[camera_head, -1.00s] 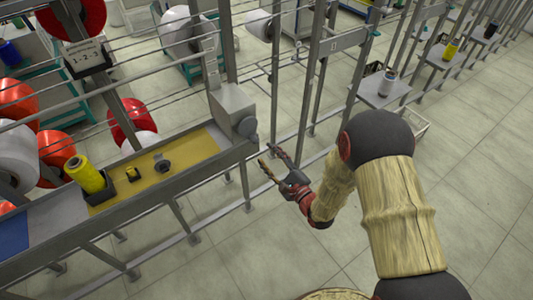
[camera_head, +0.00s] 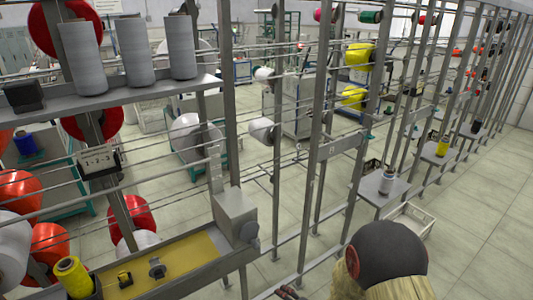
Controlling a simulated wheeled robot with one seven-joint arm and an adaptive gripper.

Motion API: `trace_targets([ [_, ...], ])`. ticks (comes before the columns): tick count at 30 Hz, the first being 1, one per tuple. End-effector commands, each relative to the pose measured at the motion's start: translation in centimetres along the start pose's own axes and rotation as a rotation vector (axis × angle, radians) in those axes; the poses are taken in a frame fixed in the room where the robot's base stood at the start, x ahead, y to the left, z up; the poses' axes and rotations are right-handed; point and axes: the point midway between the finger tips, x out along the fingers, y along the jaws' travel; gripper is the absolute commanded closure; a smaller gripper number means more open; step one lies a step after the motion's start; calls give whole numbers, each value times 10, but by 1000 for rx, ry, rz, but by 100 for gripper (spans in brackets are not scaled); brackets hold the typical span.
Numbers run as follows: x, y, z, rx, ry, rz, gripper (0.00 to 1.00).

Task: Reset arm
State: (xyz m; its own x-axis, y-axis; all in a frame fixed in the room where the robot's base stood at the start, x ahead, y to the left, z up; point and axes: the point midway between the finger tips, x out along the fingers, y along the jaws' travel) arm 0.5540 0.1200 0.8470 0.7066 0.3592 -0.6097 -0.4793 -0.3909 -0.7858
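My gripper (camera_head: 288,292) shows only as a small dark reddish bit at the bottom edge, right of the winding station. Whether its fingers are apart cannot be seen. My arm, with a dark rounded joint and a tan sleeve, fills the bottom right of centre. The winding station has a yellow tray (camera_head: 190,258) with a grey metal box (camera_head: 235,213) at its right end. A yellow bobbin (camera_head: 74,277) stands tilted in the picture at the tray's left end. A small dark spindle fitting (camera_head: 157,267) sits on the tray.
Grey cones (camera_head: 133,52) stand on an upper shelf (camera_head: 100,93) at left. A metal frame with thin rails runs back to the right. A small side table (camera_head: 385,190) holds a grey bobbin (camera_head: 388,180), above a white crate (camera_head: 410,221). Tiled floor (camera_head: 470,235) is open at right.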

Motion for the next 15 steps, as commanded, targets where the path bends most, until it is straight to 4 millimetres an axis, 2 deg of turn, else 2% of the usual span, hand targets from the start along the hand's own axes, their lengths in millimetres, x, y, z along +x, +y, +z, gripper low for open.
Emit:
trace_targets([
  [3, -19, 22, -15, -216, 12, 187, 55],
  [8, -65, 35, -34, -478, -32, 417, 55],
  [11, -104, 35, -42, -615, -90, 540, 55],
  [15, -171, 23, -45, -775, -201, 670, 55],
])
